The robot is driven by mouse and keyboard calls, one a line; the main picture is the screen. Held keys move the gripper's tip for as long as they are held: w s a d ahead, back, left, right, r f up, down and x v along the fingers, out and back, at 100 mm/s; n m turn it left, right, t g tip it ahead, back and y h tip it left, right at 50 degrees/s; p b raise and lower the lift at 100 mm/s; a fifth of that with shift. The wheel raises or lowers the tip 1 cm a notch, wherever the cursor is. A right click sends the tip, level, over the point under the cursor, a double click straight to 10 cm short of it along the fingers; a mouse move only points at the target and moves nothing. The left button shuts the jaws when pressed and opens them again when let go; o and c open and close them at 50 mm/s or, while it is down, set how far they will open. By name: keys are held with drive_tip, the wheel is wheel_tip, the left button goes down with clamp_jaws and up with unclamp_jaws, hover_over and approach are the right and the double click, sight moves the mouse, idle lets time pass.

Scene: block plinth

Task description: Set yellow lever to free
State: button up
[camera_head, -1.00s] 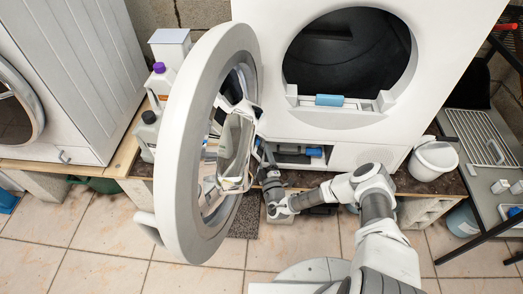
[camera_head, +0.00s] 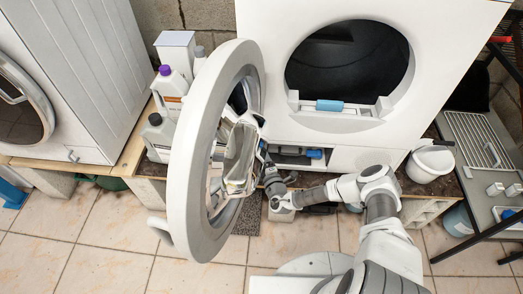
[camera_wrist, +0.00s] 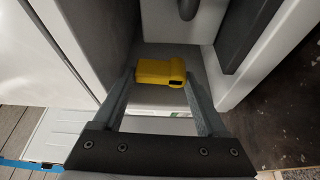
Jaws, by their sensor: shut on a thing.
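The yellow lever (camera_wrist: 158,73) shows in the wrist view, inside a grey recess of a white machine. My gripper (camera_wrist: 160,80) has one finger on each side of the lever and is shut on it. In the head view, my wrist (camera_head: 272,180) reaches into the low opening under the dryer drum, beside the open round door. There the door hides my fingers and the lever. I cannot read any marking for the lever's positions.
The open round door (camera_head: 184,165) stands close to the left of my arm. The white dryer (camera_head: 255,60) rises behind it. Bottles (camera_head: 170,85) stand left of the door. A white bucket (camera_head: 430,162) and a metal rack (camera_head: 480,140) are at right.

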drive_tip(key=o, duration=1.3)
drive_tip(key=shift+s, duration=0.1)
drive_tip(key=p+v, duration=0.1)
drive_tip(key=v, duration=1.6)
drive_tip(key=shift+d, duration=0.15)
drive_tip(key=shift+s, duration=0.1)
